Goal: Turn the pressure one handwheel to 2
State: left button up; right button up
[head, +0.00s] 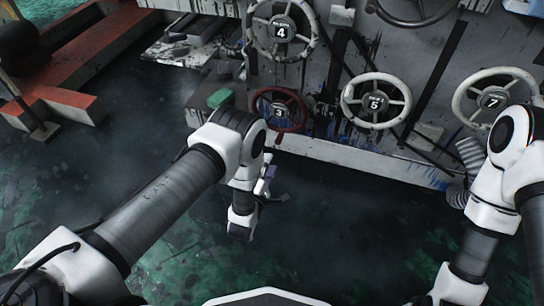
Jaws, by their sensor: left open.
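Several handwheels are on the grey wall panel. A pale wheel showing 4 (282,53) is at the upper middle, and a dark red wheel showing 3 (278,109) is below it. A pale wheel showing 5 (376,120) is right of centre, and another showing 7 (494,122) is at the right. The small print on their hubs is too small to read, so I cannot tell which is pressure one. My left gripper (268,196) is open, below the red wheel and apart from it, partly hidden by my arm. My right gripper is not in view.
A dark wheel (415,8) is cut off at the top edge. An orange-red beam (60,100) lies at the left. A ribbed grey hose (470,158) hangs at the right. The dark wet floor before the panel is clear.

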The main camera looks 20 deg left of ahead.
aim_at(279, 139)
pick_arm(q)
jog(key=w+m+b, duration=0.2)
jog(key=w+m, duration=0.1)
jog(key=m, duration=0.4)
jog(key=w+m+b, duration=0.2)
jog(key=w+m, duration=0.2)
jog(key=m, duration=0.3)
jog(key=w+m+b, duration=0.2)
jog(key=w+m, duration=0.2)
jog(key=m, duration=0.3)
jog(key=shift+f, duration=0.25)
jog(key=shift+w+r, duration=0.2)
jog(key=shift+w, duration=0.15)
grip_shut()
